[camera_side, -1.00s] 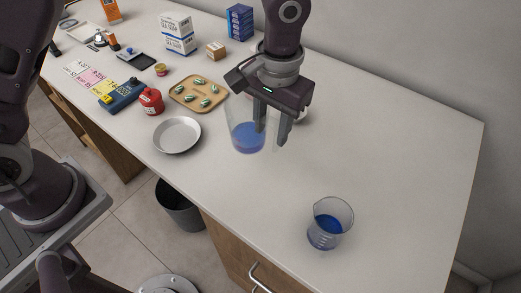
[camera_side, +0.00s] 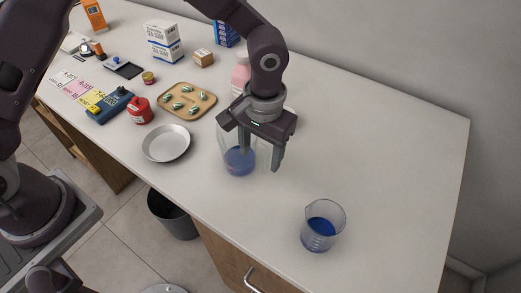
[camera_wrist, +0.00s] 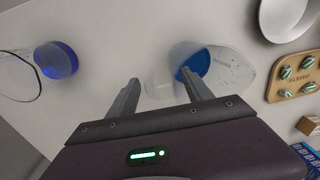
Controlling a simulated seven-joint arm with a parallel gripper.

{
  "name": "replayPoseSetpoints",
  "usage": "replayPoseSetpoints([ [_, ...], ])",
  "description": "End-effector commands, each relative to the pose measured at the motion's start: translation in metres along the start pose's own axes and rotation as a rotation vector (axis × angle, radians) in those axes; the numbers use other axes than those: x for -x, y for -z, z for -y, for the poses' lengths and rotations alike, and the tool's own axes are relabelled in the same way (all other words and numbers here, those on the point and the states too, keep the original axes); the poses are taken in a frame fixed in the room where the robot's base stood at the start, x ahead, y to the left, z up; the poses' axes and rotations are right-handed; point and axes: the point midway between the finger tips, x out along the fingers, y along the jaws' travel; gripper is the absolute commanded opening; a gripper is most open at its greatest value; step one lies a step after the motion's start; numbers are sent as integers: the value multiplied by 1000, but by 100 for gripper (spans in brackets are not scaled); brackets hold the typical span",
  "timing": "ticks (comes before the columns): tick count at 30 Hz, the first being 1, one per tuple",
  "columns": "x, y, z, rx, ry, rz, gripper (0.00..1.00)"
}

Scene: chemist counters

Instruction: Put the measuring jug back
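The measuring jug (camera_side: 239,160) is clear, flared, and holds blue liquid. It appears to stand upright on the counter, right of the shallow dish. In the wrist view the jug (camera_wrist: 236,72) shows its spout and markings, with its pale handle (camera_wrist: 158,88) between my fingertips. My gripper (camera_side: 260,158) is open, fingers pointing down at the jug's right side. In the wrist view my gripper (camera_wrist: 159,78) has a wide gap, and one finger overlaps the jug's edge. I cannot tell whether either finger touches it.
A beaker of blue liquid (camera_side: 322,228) stands at the front right. The shallow dish (camera_side: 166,143) and a wooden tray of green-striped pieces (camera_side: 207,101) lie to the left. A pink bottle (camera_side: 240,76) stands behind my gripper.

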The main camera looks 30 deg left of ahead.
Motion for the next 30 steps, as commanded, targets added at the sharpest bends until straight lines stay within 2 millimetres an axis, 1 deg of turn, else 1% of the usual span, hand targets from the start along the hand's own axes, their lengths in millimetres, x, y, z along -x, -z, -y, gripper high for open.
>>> replayPoseSetpoints([
  [4,1,0,0,0,0,0,59],
  [5,4,0,0,1,0,-1,59],
  [7,14,1,0,1,-1,-5,59],
  [8,20,1,0,1,-1,-4,59],
  [15,87,1,0,1,-2,-6,59],
  [19,111,0,0,0,-1,-3,59],
  [21,118,0,0,0,0,-2,59],
  [23,122,0,0,-1,0,-2,59],
  [30,125,0,2,-1,0,-3,59],
])
